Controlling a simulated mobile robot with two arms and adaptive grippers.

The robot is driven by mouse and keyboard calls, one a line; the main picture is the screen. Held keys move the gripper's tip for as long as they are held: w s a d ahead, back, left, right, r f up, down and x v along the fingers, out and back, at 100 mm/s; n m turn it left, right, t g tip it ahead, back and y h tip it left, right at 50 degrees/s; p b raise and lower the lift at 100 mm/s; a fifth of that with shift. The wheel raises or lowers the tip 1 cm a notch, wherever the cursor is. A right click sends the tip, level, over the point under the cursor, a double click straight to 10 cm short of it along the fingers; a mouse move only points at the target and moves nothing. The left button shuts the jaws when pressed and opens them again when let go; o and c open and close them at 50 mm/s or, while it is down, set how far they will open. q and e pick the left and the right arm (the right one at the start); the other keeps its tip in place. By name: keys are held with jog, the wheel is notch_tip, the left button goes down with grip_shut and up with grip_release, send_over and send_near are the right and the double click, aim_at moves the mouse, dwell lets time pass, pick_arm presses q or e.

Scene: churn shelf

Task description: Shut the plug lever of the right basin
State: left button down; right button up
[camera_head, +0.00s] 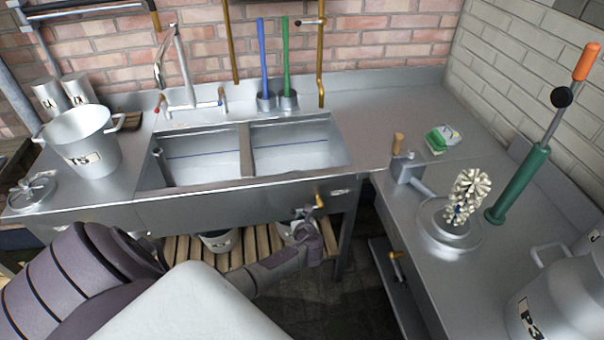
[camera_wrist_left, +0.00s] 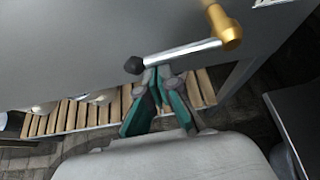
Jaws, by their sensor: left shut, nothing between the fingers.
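The plug lever (camera_head: 320,201) of the right basin (camera_head: 296,145) is on the front panel of the steel sink, near its right end. In the left wrist view the lever's brass pivot (camera_wrist_left: 226,28) is at upper right. Its silver rod (camera_wrist_left: 184,53) runs left and slightly down to a black knob (camera_wrist_left: 134,65). My left gripper (camera_head: 310,215) is in front of the panel beside the lever. In the left wrist view my left gripper (camera_wrist_left: 158,72) is shut and empty, its tips just below the rod near the knob; whether they touch it I cannot tell. My right gripper is out of view.
The left basin (camera_head: 200,168) lies beside the right one. Below is a slatted wooden shelf (camera_head: 180,250) with buckets (camera_head: 218,240). The sink leg (camera_head: 344,240) stands close right of the lever.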

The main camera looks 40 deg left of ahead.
pick_arm(q)
jog(key=shift+a+r+p, duration=0.1)
jog(key=shift+r+p, duration=0.2)
jog(key=shift+r, duration=0.1)
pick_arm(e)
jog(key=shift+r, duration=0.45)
